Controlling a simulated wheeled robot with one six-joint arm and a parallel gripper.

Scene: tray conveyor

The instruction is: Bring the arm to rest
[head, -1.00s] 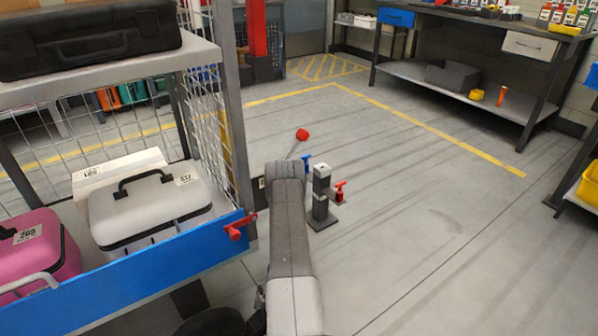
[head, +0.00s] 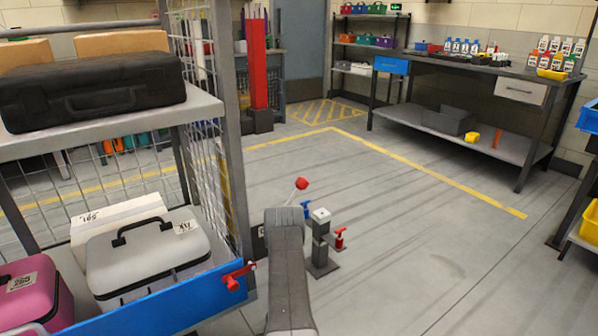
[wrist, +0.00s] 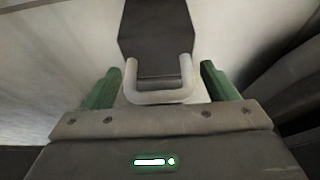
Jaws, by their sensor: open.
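My gripper (wrist: 160,68) shows in the wrist view. Its two green fingers stand wide apart, to the left and right, so it is open. A pale U-shaped bar (wrist: 160,97) shows between the fingers, in front of a dark grey block (wrist: 158,35); I cannot tell what they belong to or whether anything touches. In the head view my arm (head: 286,260) rises from the bottom middle with its bend near the cart's corner. The gripper itself is hidden in that view.
A cart with a blue edge (head: 185,304) stands close on the left, holding a black case (head: 95,92), a grey case (head: 150,255) and a pink case (head: 32,300). A grey post (head: 321,245) with red and blue levers stands beyond my arm. Floor on the right is clear.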

